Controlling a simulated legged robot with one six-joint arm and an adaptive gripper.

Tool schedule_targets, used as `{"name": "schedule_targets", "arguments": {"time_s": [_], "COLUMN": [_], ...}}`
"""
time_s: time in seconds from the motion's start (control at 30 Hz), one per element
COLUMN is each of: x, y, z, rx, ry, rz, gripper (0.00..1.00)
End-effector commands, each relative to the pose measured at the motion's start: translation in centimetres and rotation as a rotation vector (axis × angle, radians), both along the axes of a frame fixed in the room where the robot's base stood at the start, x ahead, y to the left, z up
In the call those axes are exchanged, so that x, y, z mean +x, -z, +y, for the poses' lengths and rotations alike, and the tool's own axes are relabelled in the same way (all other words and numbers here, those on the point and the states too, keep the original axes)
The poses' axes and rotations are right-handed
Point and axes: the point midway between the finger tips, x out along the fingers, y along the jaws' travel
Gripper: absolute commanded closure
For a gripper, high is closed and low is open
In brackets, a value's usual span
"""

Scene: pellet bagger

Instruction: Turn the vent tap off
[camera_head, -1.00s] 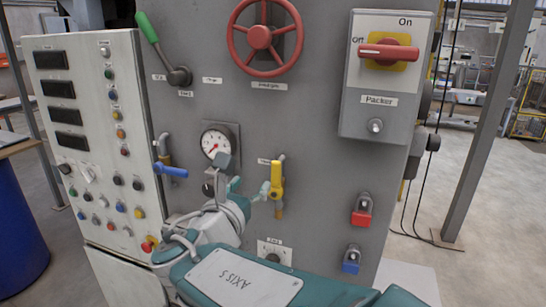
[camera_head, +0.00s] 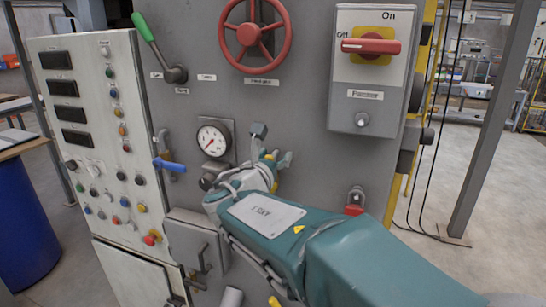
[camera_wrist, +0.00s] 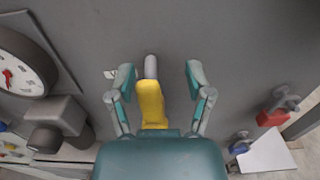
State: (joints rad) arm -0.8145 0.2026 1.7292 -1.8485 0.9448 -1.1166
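A yellow-handled tap (camera_wrist: 152,103) is on the grey panel, its handle lying in line with a short grey pipe in the wrist view. My gripper (camera_wrist: 160,78) is open, with one finger on each side of this tap and a visible gap on both sides. In the head view my gripper (camera_head: 272,146) is in front of the panel and hides most of the yellow tap. A blue-handled tap (camera_head: 169,164) is to the left, its handle roughly level. The tap labels are too small to read, so I cannot tell which one is marked vent.
A pressure gauge (camera_head: 213,139) is left of my gripper. A red handwheel (camera_head: 254,35) and a green-handled lever (camera_head: 145,30) are above. A button panel (camera_head: 95,130) is at far left.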

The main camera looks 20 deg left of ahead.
Motion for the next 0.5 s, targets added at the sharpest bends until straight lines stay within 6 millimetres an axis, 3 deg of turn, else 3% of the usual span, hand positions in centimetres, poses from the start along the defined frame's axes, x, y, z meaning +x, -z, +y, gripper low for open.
{"name": "schedule_targets", "arguments": {"time_s": [0.03, 0.13, 0.17, 0.5], "x": [-0.02, -0.03, -0.04, -0.08], "y": [0.15, 0.20, 0.21, 0.30], "z": [0.30, 0.40, 0.43, 0.57], "rx": [-0.002, -0.003, -0.003, -0.002], "ry": [-0.001, -0.001, -0.001, -0.006], "rz": [0.001, 0.001, 0.001, 0.003], "gripper": [0.52, 0.97, 1.00, 1.00]}}
